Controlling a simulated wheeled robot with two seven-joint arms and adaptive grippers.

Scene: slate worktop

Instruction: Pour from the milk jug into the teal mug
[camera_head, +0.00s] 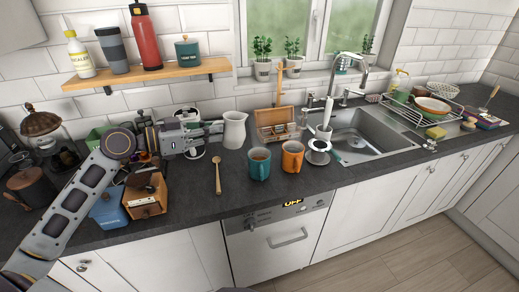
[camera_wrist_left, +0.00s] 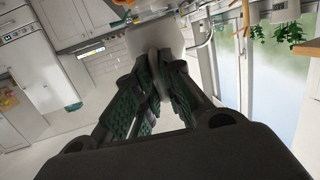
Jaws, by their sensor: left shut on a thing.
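The white milk jug (camera_head: 235,131) stands upright, with its base at or close to the slate worktop; I cannot tell whether it touches. My left gripper (camera_head: 217,127) reaches in from the left and is shut on the jug's handle side. In the left wrist view the green-padded fingers (camera_wrist_left: 155,75) close together at the pale jug (camera_wrist_left: 172,38). The teal mug (camera_head: 259,165) stands upright on the worktop, in front of the jug and a little to its right, apart from it. My right gripper is not in view.
An orange mug (camera_head: 292,157) stands right of the teal mug, near a white dripper-like stand (camera_head: 318,152). A wooden spoon (camera_head: 217,175) lies left of the teal mug. A wooden box (camera_head: 275,122) sits behind the mugs. A wooden grinder box (camera_head: 146,196) stands below my left arm.

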